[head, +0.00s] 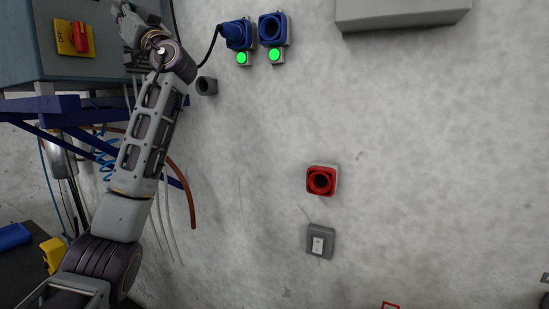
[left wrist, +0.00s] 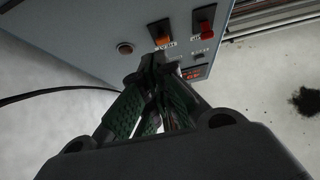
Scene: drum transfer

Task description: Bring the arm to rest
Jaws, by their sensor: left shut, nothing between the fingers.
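My left arm (head: 150,135) rises from the lower left of the head view, in front of the wall. Its gripper (head: 128,18) is at the upper left, beside the grey-blue cabinet (head: 30,45). In the left wrist view the left gripper (left wrist: 155,62) is shut, its fingers together and empty. The tips overlap the lower edge of an orange switch (left wrist: 161,36) on a grey panel (left wrist: 90,30); I cannot tell whether they touch. My right gripper is not in view.
The wall carries blue sockets (head: 273,28) with green lights, a red socket (head: 321,180) and a grey switch (head: 320,242). A blue frame (head: 40,105) stands under the cabinet.

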